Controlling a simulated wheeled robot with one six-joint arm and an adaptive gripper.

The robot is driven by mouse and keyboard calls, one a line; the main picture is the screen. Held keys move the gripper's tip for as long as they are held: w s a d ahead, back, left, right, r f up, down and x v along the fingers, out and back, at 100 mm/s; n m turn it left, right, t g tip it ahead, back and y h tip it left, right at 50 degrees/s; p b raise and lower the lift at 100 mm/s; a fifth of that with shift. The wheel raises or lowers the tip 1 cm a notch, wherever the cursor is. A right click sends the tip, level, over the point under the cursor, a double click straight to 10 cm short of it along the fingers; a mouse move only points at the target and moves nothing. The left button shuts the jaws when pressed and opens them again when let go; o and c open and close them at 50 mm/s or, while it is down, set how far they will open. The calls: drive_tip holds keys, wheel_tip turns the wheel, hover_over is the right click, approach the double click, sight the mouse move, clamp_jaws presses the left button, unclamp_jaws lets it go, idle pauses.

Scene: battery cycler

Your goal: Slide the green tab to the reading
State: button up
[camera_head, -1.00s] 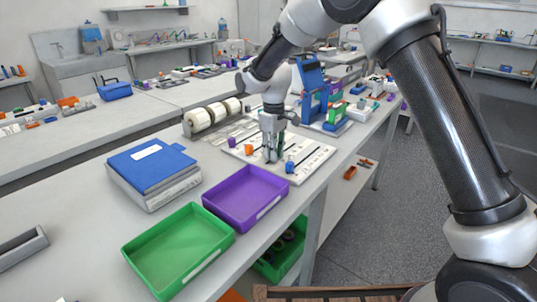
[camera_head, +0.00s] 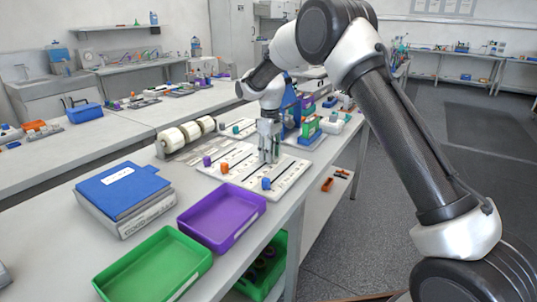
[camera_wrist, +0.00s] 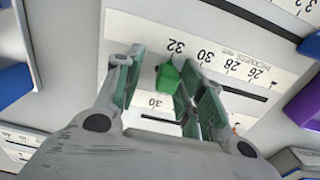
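The green tab (camera_wrist: 168,78) shows in the wrist view between the fingers of my gripper (camera_wrist: 160,75). The tab is beside a printed scale, with the 32 and 30 marks nearest it. The fingers stand apart, with a visible gap between the tab and the left finger; the right finger is close to it, and I cannot tell if they touch. In the head view my gripper (camera_head: 268,157) is low over the far right part of the white slotted board (camera_head: 236,181) and hides the green tab.
On the board are a purple tab (camera_head: 207,161), an orange tab (camera_head: 225,168) and a blue tab (camera_head: 266,184). Nearer stand a purple tray (camera_head: 221,218), a green tray (camera_head: 153,268) and a blue-topped box (camera_head: 122,187). A roller unit (camera_head: 186,136) is behind the board.

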wheel_tip(320, 180, up, 12)
idle(0.6)
drive_tip(key=s+d+f+m, duration=0.2)
drive_tip(key=s+f, duration=0.2)
drive_tip(key=s+d+r+m+t, duration=0.1)
drive_tip(key=s+d+r+m, duration=0.1)
drive_tip(key=s+d, duration=0.6)
drive_tip(key=s+d+r+m+t, duration=0.2)
drive_tip(key=s+d+r, duration=0.3)
drive_tip(key=s, duration=1.3)
drive_tip(key=s+d+r+m+t, duration=0.1)
drive_tip(key=s+d+r+m, duration=0.3)
drive_tip(key=s+d, duration=0.8)
drive_tip(key=shift+s+d+r, duration=0.25)
drive_tip(key=shift+s+d, duration=0.15)
